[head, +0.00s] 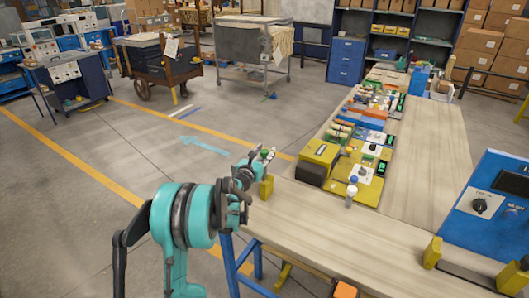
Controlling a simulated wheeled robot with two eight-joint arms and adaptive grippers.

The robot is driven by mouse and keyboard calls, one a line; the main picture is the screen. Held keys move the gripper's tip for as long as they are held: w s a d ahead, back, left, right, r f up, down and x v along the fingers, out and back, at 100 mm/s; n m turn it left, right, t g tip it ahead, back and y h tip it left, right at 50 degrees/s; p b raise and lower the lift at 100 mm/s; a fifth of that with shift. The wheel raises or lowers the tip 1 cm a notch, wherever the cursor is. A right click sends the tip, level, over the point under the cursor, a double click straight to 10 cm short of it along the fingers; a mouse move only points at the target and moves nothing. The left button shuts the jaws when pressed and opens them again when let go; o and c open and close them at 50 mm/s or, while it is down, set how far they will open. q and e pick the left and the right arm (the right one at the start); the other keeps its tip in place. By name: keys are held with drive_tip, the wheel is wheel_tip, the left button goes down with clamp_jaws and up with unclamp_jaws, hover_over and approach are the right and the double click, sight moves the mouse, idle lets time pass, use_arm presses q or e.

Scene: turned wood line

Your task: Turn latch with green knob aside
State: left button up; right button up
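A small green knob (265,153) shows among the fingers of my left gripper (262,159), at the left corner of the wooden bench. A yellow upright block (266,188) stands on the bench edge just below the gripper. The latch itself is mostly hidden behind the fingers and wrist. The fingers are at the knob, but they are too small to tell whether they are closed on it. My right gripper is not in view.
A blue control box (490,212) stands at right, near another yellow block (432,252). The bench's middle front is clear. Open floor lies left.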

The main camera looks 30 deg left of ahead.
use_arm(q)
drive_tip(key=shift+s, duration=0.1)
drive_tip(key=s, duration=1.1)
drive_tip(key=shift+s+d, duration=0.3)
drive_tip(key=shift+s, duration=0.1)
